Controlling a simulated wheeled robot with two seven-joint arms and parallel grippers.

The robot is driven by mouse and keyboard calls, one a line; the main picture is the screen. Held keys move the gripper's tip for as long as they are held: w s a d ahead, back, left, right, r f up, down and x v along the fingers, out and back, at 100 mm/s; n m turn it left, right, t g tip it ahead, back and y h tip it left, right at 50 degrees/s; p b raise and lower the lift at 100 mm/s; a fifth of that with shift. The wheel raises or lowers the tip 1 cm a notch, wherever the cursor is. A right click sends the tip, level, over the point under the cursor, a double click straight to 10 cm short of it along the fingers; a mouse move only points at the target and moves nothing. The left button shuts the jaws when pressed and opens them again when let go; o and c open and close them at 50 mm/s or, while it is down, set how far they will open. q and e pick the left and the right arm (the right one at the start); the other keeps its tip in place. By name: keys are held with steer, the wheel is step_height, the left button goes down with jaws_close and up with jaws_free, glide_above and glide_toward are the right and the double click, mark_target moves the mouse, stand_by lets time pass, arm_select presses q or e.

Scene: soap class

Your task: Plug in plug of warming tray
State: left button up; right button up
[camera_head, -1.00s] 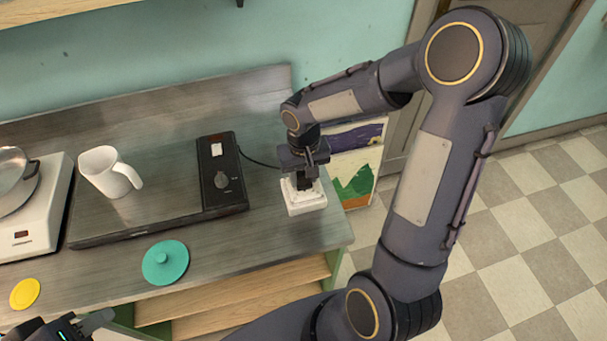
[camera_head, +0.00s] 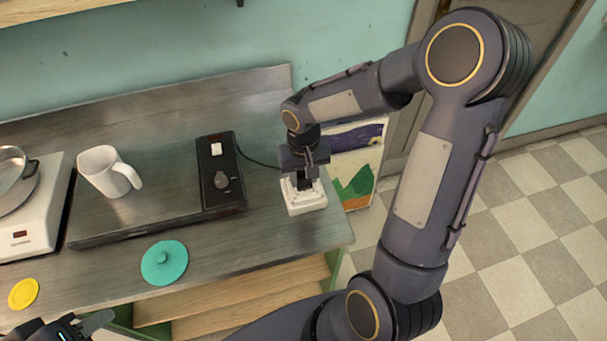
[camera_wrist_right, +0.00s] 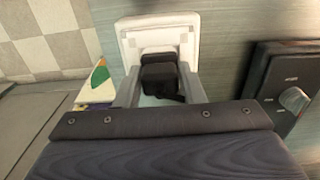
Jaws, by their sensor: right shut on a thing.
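The warming tray (camera_head: 150,217) lies flat on the counter, with a dark control panel (camera_head: 208,181) at its right end. A black cord (camera_head: 258,162) runs from the panel toward my right gripper. My right gripper (camera_head: 305,183) points down over a white socket block (camera_head: 306,203) at the counter's right end. In the right wrist view my right gripper (camera_wrist_right: 158,90) is shut on the black plug (camera_wrist_right: 159,78), which is at the white block (camera_wrist_right: 130,35). Whether the plug is fully seated cannot be told. My left gripper (camera_head: 88,326) is partly seen at the bottom left.
A white mug (camera_head: 103,172) stands on the warming tray. A white hot plate with a pan (camera_head: 35,222) is at the left. A teal lid (camera_head: 164,262) and a yellow disc (camera_head: 23,293) lie at the counter's front. The counter ends just right of the block.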

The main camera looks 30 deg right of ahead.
steer(key=shift+f+b, duration=0.4)
steer(key=shift+f, duration=0.1)
steer(key=o, duration=1)
step_height(320, 180, up, 8)
steer(key=shift+f, duration=0.25)
steer(key=shift+r, duration=0.15)
steer(key=shift+s+r, duration=0.15)
steer(key=s+a+r+t+y, duration=0.1)
steer(key=s+t, duration=0.1)
steer(key=s, duration=0.3)
steer(key=s+a+r+t+y, duration=0.1)
steer(key=s+r, duration=0.1)
steer(key=s, duration=0.4)
steer(key=s+a+r+n+t+y, duration=0.1)
steer(key=s+a+t, duration=0.1)
steer(key=s, duration=0.3)
steer(key=shift+s+r+t+y, duration=0.3)
steer(key=shift+r+y, duration=0.05)
steer(key=shift+y, duration=0.05)
